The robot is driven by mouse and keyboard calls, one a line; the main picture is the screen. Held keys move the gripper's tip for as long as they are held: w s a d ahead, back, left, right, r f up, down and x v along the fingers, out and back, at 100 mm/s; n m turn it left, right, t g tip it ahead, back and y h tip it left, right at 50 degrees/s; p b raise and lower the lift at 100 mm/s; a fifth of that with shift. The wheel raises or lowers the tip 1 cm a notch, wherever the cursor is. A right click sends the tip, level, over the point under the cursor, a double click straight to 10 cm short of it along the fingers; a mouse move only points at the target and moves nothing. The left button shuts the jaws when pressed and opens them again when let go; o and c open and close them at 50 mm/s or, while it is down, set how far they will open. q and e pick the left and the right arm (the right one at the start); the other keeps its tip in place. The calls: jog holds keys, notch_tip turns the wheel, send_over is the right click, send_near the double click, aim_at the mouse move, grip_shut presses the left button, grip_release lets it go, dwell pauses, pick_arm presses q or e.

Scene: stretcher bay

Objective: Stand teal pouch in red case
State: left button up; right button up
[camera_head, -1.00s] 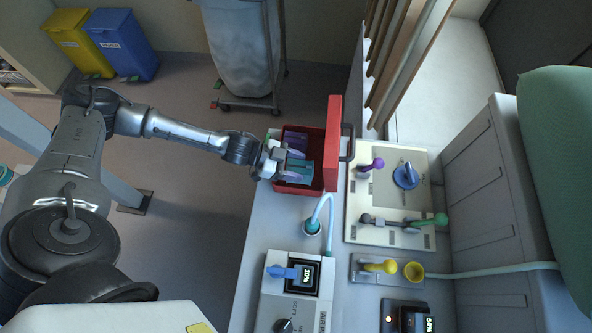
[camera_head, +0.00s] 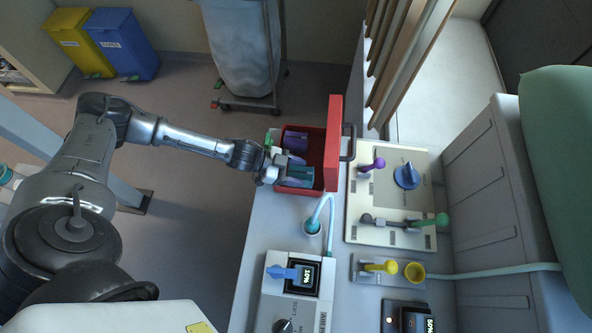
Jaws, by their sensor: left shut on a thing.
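The red case (camera_head: 333,150) stands open at the far end of the grey counter, its lid raised on the right side. The teal pouch (camera_head: 300,175) is within the case's near part, partly hidden by my left gripper. My left gripper (camera_head: 284,171) reaches in from the left over the case's left wall and is shut on the teal pouch. A purple pouch (camera_head: 296,140) sits in the far part of the case. I cannot tell whether the teal pouch touches the case floor. My right gripper is not in view.
A panel with purple, blue and green handles (camera_head: 391,197) lies to the right. A device with a screen (camera_head: 297,290) is nearer. A bagged cart (camera_head: 243,50) stands behind.

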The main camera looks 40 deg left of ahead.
pick_arm(q)
jog(key=shift+s+a+f, duration=0.1)
jog(key=shift+a+f, duration=0.1)
jog(key=shift+f, duration=0.4)
jog(key=o, duration=1)
jog(key=shift+s+f, duration=0.1)
jog(key=shift+f, duration=0.1)
jog(key=shift+o, duration=0.2)
jog(key=shift+r, duration=0.35)
jog(key=r+v, duration=0.1)
jog(key=v, duration=1.1)
jog(key=shift+r, duration=0.2)
